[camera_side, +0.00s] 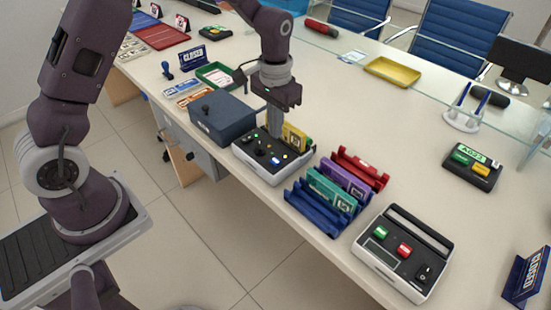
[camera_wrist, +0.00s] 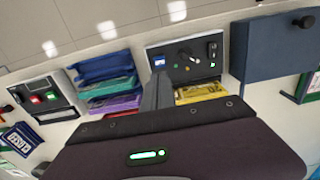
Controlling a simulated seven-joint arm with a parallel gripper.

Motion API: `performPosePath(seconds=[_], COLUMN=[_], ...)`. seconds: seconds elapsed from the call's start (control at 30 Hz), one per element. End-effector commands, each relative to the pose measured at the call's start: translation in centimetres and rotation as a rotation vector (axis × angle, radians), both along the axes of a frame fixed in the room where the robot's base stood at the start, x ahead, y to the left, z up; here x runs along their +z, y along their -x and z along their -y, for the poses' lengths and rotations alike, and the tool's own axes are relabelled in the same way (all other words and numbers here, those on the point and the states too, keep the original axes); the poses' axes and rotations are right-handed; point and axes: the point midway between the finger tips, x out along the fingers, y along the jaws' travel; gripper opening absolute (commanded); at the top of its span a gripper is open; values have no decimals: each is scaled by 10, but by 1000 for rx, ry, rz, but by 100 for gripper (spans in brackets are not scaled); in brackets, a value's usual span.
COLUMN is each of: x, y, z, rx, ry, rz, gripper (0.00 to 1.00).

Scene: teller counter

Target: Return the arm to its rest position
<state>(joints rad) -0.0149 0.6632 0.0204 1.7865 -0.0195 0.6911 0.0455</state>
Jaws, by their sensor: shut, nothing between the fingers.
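My gripper (camera_side: 275,132) is shut and empty, pointing down over a grey-and-white control box (camera_side: 244,149) with several small knobs and lit buttons. I cannot tell whether the fingertips touch the box. A yellow bundle (camera_side: 297,137) stands at the box's back edge, just right of the fingers. In the wrist view, my closed fingers (camera_wrist: 158,85) show next to the box's black panel (camera_wrist: 188,58) and the yellow bundle (camera_wrist: 200,93).
A dark blue box (camera_side: 223,117) stands left of the control box. A rack with blue (camera_side: 318,210), teal, purple and red slots stands to the right, then a button device (camera_side: 403,252). A yellow tray (camera_side: 394,71) lies behind. The counter's middle is clear.

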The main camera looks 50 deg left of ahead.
Motion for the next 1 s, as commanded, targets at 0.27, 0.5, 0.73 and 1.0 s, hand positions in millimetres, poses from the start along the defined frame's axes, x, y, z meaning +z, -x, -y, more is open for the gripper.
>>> performPosePath(seconds=[0.27,0.5,0.73,1.0], x=[140,202,198,197], y=[76,206,259,260], z=[7,11,12,12], rx=[0,-2,-1,0], ry=[3,3,1,0], rz=[192,400,487,490], gripper=[0,0,0,0])
